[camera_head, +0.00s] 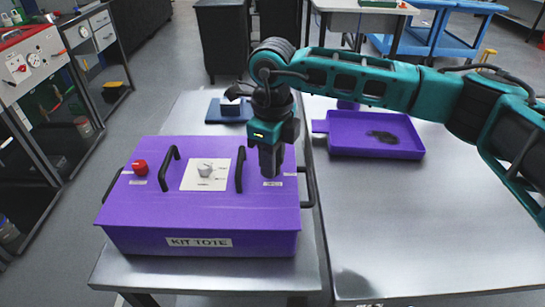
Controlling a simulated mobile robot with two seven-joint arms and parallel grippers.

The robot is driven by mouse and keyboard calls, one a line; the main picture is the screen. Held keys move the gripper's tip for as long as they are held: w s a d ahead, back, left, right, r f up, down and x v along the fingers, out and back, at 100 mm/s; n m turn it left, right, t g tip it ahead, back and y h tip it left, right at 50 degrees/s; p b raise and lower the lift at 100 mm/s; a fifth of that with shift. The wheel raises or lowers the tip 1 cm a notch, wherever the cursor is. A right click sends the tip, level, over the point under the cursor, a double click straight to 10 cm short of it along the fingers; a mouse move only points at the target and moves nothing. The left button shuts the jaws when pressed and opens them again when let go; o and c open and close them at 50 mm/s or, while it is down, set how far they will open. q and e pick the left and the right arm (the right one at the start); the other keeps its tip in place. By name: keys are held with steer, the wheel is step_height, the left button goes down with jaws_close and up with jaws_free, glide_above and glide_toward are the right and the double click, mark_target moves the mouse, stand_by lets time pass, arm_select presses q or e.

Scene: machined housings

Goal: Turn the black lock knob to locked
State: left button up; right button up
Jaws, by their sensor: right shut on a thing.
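My right gripper (270,172) reaches in from the right and points straight down at the right part of the lid. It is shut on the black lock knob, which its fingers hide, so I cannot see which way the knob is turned. A small white label (272,184) shows just below the fingertips. My left gripper is not in view.
A purple tray (345,148) with dark contents lies at right. The right table's front is clear.

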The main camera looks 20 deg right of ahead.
jaws_close()
